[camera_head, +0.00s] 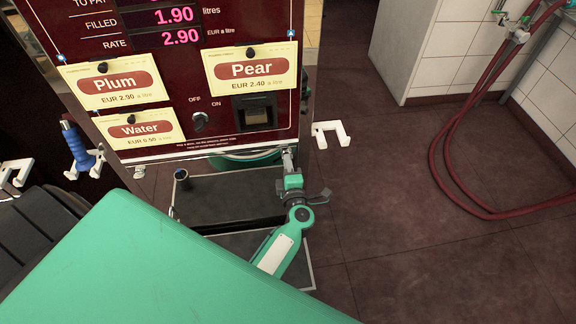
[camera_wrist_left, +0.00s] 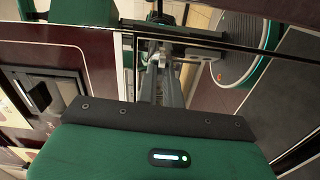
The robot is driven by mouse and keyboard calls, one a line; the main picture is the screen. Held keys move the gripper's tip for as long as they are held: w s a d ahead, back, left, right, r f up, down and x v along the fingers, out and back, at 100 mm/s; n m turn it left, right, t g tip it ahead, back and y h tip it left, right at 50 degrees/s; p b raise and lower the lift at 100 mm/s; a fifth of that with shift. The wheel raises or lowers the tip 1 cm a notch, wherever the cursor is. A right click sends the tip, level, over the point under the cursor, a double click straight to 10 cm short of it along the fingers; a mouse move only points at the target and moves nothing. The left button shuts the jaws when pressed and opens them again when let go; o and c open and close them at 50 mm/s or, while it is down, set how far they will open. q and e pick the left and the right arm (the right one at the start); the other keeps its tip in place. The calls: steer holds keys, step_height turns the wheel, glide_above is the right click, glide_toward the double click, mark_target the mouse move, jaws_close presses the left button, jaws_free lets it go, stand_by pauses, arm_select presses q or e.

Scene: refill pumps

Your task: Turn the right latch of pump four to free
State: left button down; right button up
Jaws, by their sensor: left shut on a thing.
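The pump (camera_head: 190,60) fills the upper left of the head view, with a dark red front. My left gripper (camera_head: 289,160) is at the lower right corner of this front, fingers pointing up towards the panel's lower edge. In the left wrist view its grey fingers (camera_wrist_left: 163,72) are close together, shut on a small pale metal part (camera_wrist_left: 158,48) at the panel's edge, which looks like the right latch. The fingers hide most of the latch, so I cannot tell its turn angle. My right gripper is not in view.
A red hose (camera_head: 442,160) hangs at the right wall. The floor between is clear.

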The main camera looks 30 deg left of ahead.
arm_select(q)
steer(key=shift+n, duration=0.4)
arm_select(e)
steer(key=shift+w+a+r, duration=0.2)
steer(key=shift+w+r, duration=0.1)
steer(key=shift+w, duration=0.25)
arm_select(q)
steer(key=c, duration=1.5)
jaws_free()
steer(key=shift+c, duration=0.2)
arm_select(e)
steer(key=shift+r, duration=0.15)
